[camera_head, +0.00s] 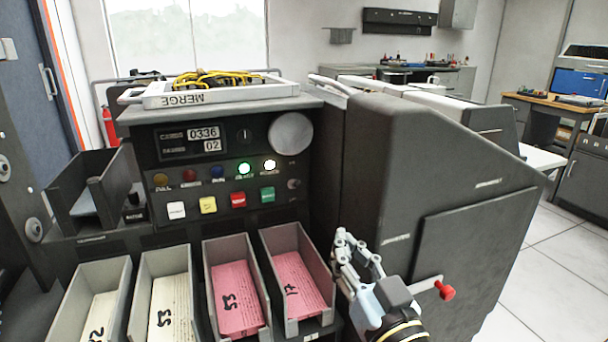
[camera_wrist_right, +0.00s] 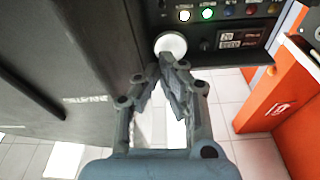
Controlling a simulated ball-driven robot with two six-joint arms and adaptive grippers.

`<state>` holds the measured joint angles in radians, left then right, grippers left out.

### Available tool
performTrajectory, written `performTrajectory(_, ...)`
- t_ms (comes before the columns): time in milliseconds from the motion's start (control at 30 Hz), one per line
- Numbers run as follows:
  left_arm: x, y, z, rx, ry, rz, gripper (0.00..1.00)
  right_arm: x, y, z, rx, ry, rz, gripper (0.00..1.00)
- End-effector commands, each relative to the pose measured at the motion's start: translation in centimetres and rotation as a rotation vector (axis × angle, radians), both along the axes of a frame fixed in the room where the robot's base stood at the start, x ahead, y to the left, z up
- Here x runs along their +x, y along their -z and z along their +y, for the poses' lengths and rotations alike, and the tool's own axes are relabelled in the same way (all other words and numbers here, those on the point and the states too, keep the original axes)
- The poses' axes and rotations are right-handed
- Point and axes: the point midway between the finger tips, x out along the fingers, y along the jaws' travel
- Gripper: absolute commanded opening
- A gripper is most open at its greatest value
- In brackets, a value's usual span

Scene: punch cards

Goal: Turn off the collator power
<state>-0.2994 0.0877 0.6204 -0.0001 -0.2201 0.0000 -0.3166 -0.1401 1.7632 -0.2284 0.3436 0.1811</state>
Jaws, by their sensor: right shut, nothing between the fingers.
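The collator's control panel (camera_head: 225,165) stands at centre left, with counters reading 0336 and 02. A green lamp (camera_head: 244,168) and a white lamp (camera_head: 270,165) are lit; both also show at the top of the right wrist view. A small toggle-like knob (camera_head: 293,184) sits right of the lamps. I cannot tell which control is the power switch. My right gripper (camera_head: 342,240) is shut and empty, in front of the dark side housing, right of and below the panel. In the right wrist view its fingertips (camera_wrist_right: 170,60) appear just below a pale round disc (camera_wrist_right: 170,45). My left gripper is not in view.
Card trays with pink and cream cards (camera_head: 238,298) stick out below the panel. White, yellow, red and green buttons (camera_head: 238,200) line its lower edge. A MERGE tray (camera_head: 215,95) with yellow cables lies on top. The dark housing (camera_head: 450,190) fills the right.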

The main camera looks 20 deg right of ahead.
Motion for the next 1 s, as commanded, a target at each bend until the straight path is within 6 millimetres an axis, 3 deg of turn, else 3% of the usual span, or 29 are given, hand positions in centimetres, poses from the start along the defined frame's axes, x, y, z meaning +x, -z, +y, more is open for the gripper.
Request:
performTrajectory(233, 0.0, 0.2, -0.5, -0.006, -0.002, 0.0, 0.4, 2.7, -0.6, 0.0, -0.001, -0.001, -0.003, 0.0)
performTrajectory(800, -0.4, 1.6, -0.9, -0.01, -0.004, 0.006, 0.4, 14.9, -2.7, 0.1, 0.0, -0.001, -0.001, 0.0)
performTrajectory(1000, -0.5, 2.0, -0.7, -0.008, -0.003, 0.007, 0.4, 18.1, -3.3, 0.1, 0.0, -0.001, 0.0, 0.0)
